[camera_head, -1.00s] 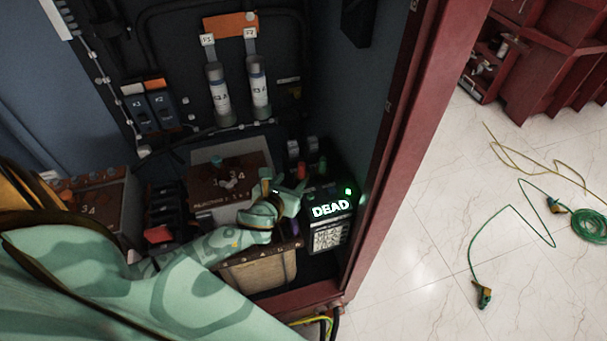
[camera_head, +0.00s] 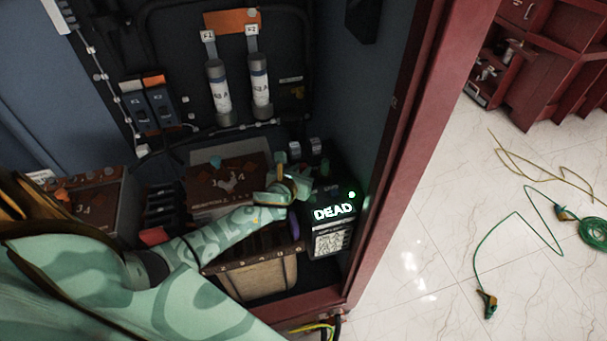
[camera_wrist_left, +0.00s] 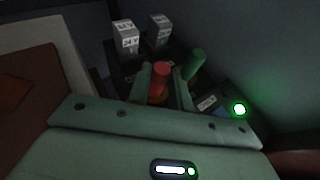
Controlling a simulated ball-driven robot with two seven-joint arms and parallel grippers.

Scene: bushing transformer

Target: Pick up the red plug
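The red plug (camera_wrist_left: 160,76) stands upright between the two fingers of my left gripper (camera_wrist_left: 162,84) in the left wrist view. The fingers are spread on either side of it, and a narrow gap seems to show at the right finger. My right gripper is not in view.
A green plug (camera_wrist_left: 196,64) stands just right of the red plug; it also shows in the head view (camera_head: 325,166). Two small labelled grey blocks (camera_wrist_left: 126,38) stand behind. The cabinet wall (camera_head: 365,100) is close on the right. A brown case (camera_head: 258,278) stands left of the tester.

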